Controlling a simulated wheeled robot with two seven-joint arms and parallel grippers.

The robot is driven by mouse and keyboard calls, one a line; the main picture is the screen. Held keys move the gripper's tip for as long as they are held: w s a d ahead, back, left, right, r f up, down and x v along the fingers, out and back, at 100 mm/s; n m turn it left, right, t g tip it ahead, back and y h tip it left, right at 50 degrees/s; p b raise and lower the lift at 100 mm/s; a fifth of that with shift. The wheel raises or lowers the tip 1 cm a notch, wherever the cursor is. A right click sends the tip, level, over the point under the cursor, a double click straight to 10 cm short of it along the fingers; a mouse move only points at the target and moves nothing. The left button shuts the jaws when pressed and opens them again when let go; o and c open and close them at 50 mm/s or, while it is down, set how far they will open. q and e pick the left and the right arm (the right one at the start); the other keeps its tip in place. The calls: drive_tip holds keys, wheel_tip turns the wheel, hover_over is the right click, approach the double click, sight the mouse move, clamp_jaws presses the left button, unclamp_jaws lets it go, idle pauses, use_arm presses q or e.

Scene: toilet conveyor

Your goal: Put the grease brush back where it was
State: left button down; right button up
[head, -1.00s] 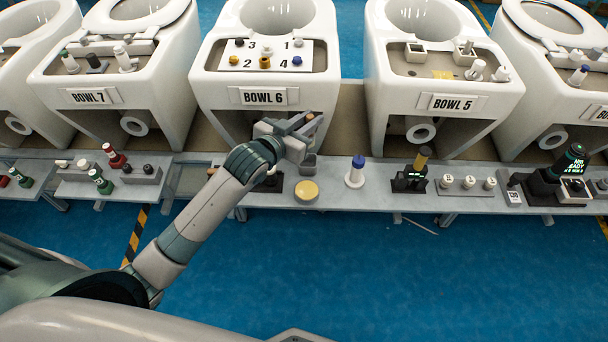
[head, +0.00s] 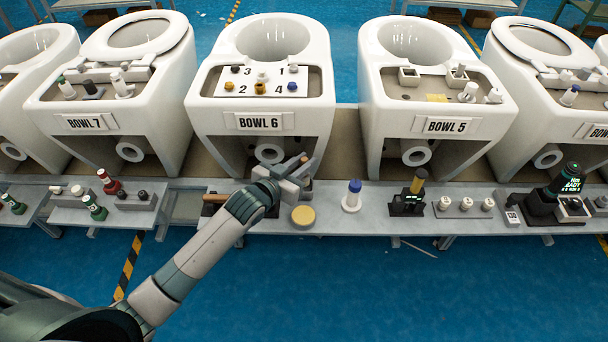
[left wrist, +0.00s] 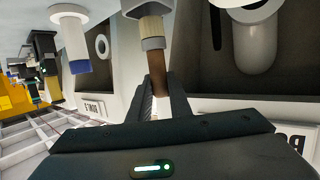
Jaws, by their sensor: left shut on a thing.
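My left gripper (head: 300,168) is shut on the brown handle of the grease brush (left wrist: 160,65), in front of Bowl 6. In the left wrist view the brush has a grey ferrule and a pale head pointing away from the fingers. In the head view only a small part of the brush (head: 304,158) shows at the fingertips. A grey cup (head: 307,187) stands on the bench just below the gripper, partly hidden by it. I cannot tell whether the brush head touches the cup. My right gripper is not in view.
A round yellow-topped tin (head: 303,216) stands at the bench's front edge, near the cup. Another brown handle (head: 214,198) lies left of my wrist. Bowl 6 (head: 260,90) rises behind.

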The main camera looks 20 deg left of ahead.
use_arm(q)
drive_tip(key=shift+f, duration=0.45)
drive_tip(key=shift+f, duration=1.85)
drive_tip(key=shift+f, duration=0.1)
drive_tip(key=shift+f, duration=0.15)
drive_tip(key=c, duration=1.6)
unclamp_jaws()
drive_tip(key=shift+c, duration=0.2)
